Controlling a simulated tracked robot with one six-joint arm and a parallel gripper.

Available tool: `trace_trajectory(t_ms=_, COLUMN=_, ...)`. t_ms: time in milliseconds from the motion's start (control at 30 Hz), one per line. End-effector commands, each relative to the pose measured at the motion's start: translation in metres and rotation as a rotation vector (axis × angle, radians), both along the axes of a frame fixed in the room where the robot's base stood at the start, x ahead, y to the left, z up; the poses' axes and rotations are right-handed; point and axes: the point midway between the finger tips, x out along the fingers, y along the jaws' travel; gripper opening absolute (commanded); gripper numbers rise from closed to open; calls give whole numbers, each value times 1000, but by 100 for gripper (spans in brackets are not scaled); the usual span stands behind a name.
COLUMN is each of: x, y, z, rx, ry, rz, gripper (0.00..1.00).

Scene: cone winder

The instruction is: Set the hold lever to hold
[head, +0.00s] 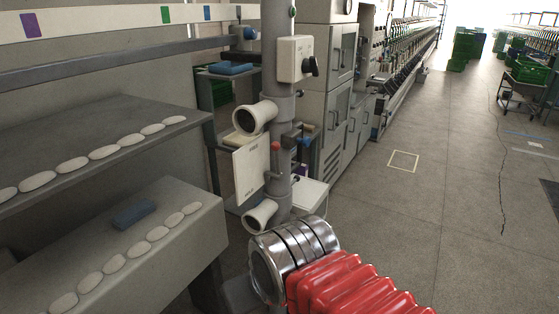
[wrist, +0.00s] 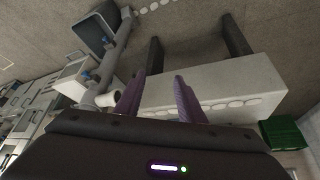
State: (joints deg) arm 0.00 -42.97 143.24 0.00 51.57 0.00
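A cream panel (head: 252,168) is fixed to a grey upright post (head: 278,120) in the middle of the head view. It has small lettering that I cannot read clearly. A small red knob (head: 275,146) sits at its right edge and may be the hold lever; its setting cannot be made out. A cream box (head: 294,58) with a black knob (head: 311,66) is higher on the post. My gripper (wrist: 159,77) shows in the wrist view with two purple fingers apart and nothing between them. It does not touch the panel.
White-mouthed tubes (head: 253,117) stick out from the post above and below the panel. Grey shelves (head: 110,235) with rows of white oval pads stand at the left, one with a blue block (head: 134,213). Grey cabinets (head: 325,110) stand behind.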

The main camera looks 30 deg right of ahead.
Motion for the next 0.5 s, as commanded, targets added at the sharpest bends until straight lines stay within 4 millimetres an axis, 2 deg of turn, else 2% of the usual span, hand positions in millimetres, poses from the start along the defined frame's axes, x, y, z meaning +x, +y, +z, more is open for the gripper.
trace_trajectory(t_ms=200, x=0, y=0, z=0, rx=0, ry=0, rz=0, gripper=36)
trace_trajectory(t_ms=333, x=0, y=-1, z=1, rx=0, ry=0, rz=-4, gripper=30)
trace_trajectory(t_ms=500, x=0, y=-15, z=-3, rx=0, ry=11, rz=-53, gripper=30)
